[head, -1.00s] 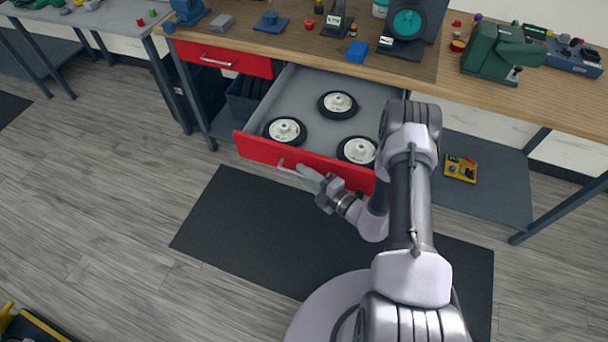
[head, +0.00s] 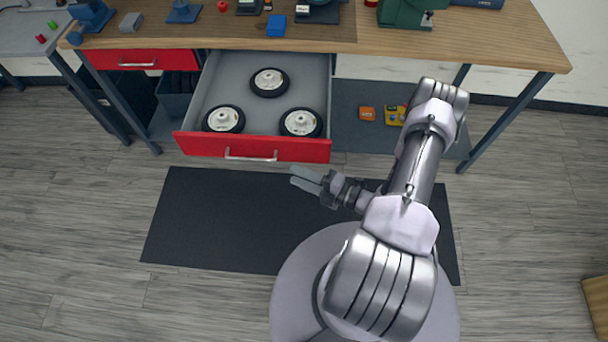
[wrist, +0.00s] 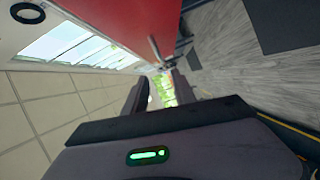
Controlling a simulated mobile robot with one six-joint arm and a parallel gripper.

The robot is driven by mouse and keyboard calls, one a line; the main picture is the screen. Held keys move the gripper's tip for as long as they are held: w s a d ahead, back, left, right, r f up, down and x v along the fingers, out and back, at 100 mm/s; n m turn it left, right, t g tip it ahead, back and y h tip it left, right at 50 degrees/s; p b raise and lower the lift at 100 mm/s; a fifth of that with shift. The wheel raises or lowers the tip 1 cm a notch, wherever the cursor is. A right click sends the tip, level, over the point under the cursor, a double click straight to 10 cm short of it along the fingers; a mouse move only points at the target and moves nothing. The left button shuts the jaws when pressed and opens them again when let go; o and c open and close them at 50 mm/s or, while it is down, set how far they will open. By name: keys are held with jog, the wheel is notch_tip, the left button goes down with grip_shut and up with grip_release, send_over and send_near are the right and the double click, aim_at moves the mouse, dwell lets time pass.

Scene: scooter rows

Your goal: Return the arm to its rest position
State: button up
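My gripper (head: 305,179) is in front of the open drawer, a little below and right of its handle (head: 250,156) in the head view. Its two fingers are apart, with nothing between them. In the wrist view the gripper (wrist: 160,92) also shows a gap between its dark fingers. The red-fronted drawer (head: 300,150) stands pulled out and holds three black-tyred wheels with white hubs: one at the back (head: 269,82), one front left (head: 223,119) and one front right (head: 301,123). My arm is bent over my base.
The wooden workbench (head: 460,45) carries tools and blocks. A shut red drawer (head: 135,58) is at the left. Small orange (head: 367,113) and yellow items lie on the lower shelf. A dark mat (head: 215,225) covers the floor before the drawer. A brown box edge (head: 598,300) shows at the right.

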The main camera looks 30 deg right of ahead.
jog(key=shift+s+d, duration=0.35)
jog(key=shift+s, duration=0.3)
jog(key=shift+r, duration=0.1)
jog(key=a+r+n+g+y, duration=0.1)
jog(key=a+r+n+g, duration=0.3)
jog(key=r+n, duration=0.35)
jog(key=s+a+r+n+g+b, duration=0.1)
jog(key=a+r+n+g, duration=0.2)
jog(key=r+n+g, duration=0.45)
jog(key=a+r+n+g+y, duration=0.15)
jog(key=a+r+n, duration=0.35)
jog(key=n, duration=0.5)
jog(key=s+a+r+n+t+h, duration=0.1)
jog(key=s+r+n+t+h, duration=0.1)
jog(key=s+r+n+h, duration=0.2)
jog(key=s+r+n+t+h+b, duration=0.1)
jog(key=s+r+n+h, duration=0.4)
jog(key=r+n, duration=0.5)
jog(key=n+t, duration=0.1)
jog(key=n, duration=0.5)
jog(key=shift+a+r+n+h, duration=0.3)
jog(key=shift+a+r+h, duration=0.05)
jog(key=shift+r, duration=0.05)
